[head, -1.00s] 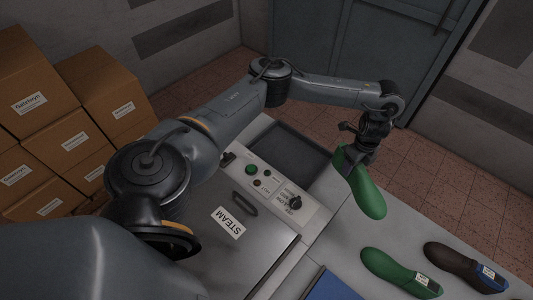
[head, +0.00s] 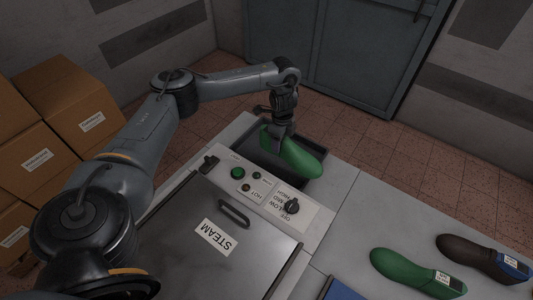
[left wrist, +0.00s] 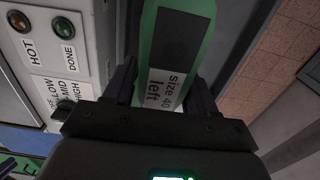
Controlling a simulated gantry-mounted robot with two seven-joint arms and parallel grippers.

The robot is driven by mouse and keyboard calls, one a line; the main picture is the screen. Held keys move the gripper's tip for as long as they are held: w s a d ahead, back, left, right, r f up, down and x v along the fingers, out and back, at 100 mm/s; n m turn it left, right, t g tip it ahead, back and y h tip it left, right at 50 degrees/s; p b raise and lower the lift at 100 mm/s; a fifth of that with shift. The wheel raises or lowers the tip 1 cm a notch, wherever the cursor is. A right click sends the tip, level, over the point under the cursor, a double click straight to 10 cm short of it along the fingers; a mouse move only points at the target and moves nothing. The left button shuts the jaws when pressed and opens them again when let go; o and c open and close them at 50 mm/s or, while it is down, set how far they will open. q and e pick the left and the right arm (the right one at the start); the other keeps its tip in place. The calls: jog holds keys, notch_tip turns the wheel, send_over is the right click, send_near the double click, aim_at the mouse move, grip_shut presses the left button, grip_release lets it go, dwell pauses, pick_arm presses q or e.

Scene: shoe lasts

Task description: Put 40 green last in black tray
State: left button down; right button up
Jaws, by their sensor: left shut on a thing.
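A green last (head: 294,158) is held by my left gripper (head: 280,137), which is shut on it over the black tray (head: 243,131). In the left wrist view the green last (left wrist: 143,50) sits between the two fingers (left wrist: 160,88), and its label reads "size 40 left". The black tray is behind the steam machine's control panel. In the head view the last hides much of the tray; I cannot tell whether they touch. Another green last (head: 405,270) with a white label lies on the table at the lower right. My right gripper is not in view.
The steam machine (head: 190,250) has a handle, buttons and a knob (head: 292,206) close to the tray. A dark brown last (head: 470,252) with a blue end lies at the far right. A blue object (head: 343,290) is at the bottom edge. The table (head: 345,225) between is clear.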

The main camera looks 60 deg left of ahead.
aim_at(269, 141)
pick_arm(q)
jog(key=a+f, duration=0.1)
jog(key=s+a+f+b, duration=0.1)
jog(key=a, duration=0.1)
jog(key=s+a+f+b, duration=0.1)
jog(key=shift+s+a, duration=0.15)
jog(key=shift+s, duration=0.05)
pick_arm(e)
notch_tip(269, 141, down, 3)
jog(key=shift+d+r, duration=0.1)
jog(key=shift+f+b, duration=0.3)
jog(key=shift+b, duration=0.15)
pick_arm(q)
jog(key=shift+s+a+f+b, duration=0.1)
jog(key=shift+s+a+f, duration=0.4)
jog(key=shift+a+f, duration=0.55)
jog(key=shift+s+a+f+b, duration=0.15)
jog(key=shift+s+a+f, duration=0.45)
jog(key=shift+f, duration=0.8)
jog(key=shift+s+a+f+b, duration=0.1)
jog(key=shift+s+a+f, duration=0.25)
jog(key=shift+a+f, duration=0.75)
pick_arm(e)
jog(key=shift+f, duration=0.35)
pick_arm(q)
jog(key=shift+d+f, duration=0.1)
jog(key=shift+f, duration=0.1)
jog(key=shift+c, duration=1.7)
grip_release()
jog(key=shift+f, duration=0.1)
